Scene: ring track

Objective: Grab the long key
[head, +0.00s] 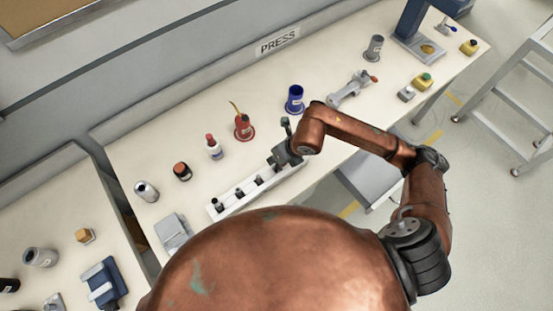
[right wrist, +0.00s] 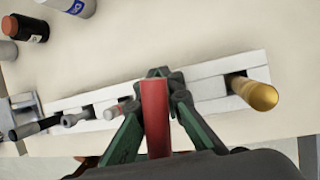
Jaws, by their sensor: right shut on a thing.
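A white slotted rack (head: 238,204) lies on the bench in the head view, with several small dark-topped pieces standing in it. My right gripper (head: 286,153) is over the rack's right end. In the right wrist view, its fingers (right wrist: 164,85) are shut on a red bar (right wrist: 155,120). I cannot tell whether this bar is the long key or how deep it sits in the rack. My left gripper is not in view.
Behind the rack stand a metal can (head: 146,191), a dark jar (head: 182,171), a red-capped bottle (head: 213,147), a red oil can (head: 243,128) and a blue cup (head: 294,100). A grey box (head: 174,233) is left of the rack. A grey vise-like tool (head: 350,90) lies to the right.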

